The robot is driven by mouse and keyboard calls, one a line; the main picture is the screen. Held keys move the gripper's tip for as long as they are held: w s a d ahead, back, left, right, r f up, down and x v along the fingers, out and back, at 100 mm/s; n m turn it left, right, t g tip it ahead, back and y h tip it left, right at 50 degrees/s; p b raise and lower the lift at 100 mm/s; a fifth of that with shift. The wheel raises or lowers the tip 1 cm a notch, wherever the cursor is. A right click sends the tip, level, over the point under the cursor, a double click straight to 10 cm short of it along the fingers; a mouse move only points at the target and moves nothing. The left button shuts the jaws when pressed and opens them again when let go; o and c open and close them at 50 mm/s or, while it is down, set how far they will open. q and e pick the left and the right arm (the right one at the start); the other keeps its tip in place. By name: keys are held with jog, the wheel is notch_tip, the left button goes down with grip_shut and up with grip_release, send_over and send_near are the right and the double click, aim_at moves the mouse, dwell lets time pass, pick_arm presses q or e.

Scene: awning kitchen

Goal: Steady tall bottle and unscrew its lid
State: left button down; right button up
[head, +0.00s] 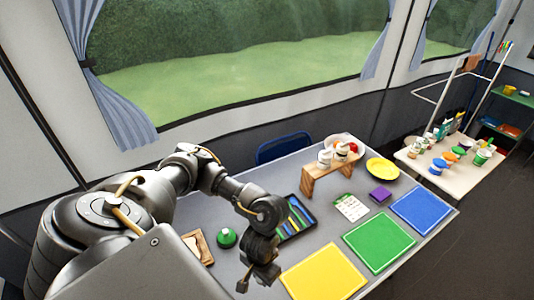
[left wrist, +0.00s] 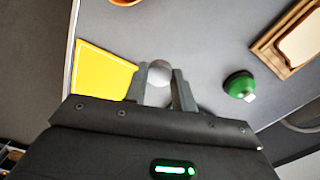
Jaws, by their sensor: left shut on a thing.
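My left gripper (head: 262,280) is low over the near edge of the table, left of the yellow mat. In the left wrist view its two fingers (left wrist: 165,92) are shut on a pale grey rounded thing (left wrist: 159,73). Only its rounded end shows between the fingers, so I cannot tell whether it is the tall bottle or its lid. In the head view my gripper and arm hide it. No other tall bottle is clear on the near table. My right gripper is in neither view.
A yellow mat (head: 324,274), green mat (head: 379,241) and blue mat (head: 424,211) lie along the table (head: 318,237). A green rounded thing (head: 227,238) and wooden tray (head: 201,247) are left of my gripper. A wooden stand (head: 328,172) and yellow plate (head: 382,169) are behind.

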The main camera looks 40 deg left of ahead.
pick_arm(q)
jog(key=shift+s+a+n+p, duration=0.7)
jog(key=shift+s+a+p, duration=0.3)
jog(key=shift+s+a, duration=1.85)
jog(key=w+a+f+b, duration=0.2)
jog(key=w+f, duration=0.1)
jog(key=w+a+f+b, duration=0.2)
jog(key=w+f, duration=0.1)
jog(key=w, duration=0.1)
jog(key=w+a+f+b, duration=0.2)
jog(key=w+f+b, duration=0.1)
jog(key=shift+w+f, duration=0.25)
jog(key=shift+w, duration=0.05)
jog(key=shift+w+a+f, duration=0.25)
jog(key=shift+w, duration=0.05)
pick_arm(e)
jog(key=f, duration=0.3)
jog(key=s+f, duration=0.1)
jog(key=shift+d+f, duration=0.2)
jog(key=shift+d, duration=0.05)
pick_arm(q)
jog(key=shift+w+a+f+b, duration=0.15)
jog(key=shift+f+b, duration=0.35)
jog(key=shift+f, duration=1.35)
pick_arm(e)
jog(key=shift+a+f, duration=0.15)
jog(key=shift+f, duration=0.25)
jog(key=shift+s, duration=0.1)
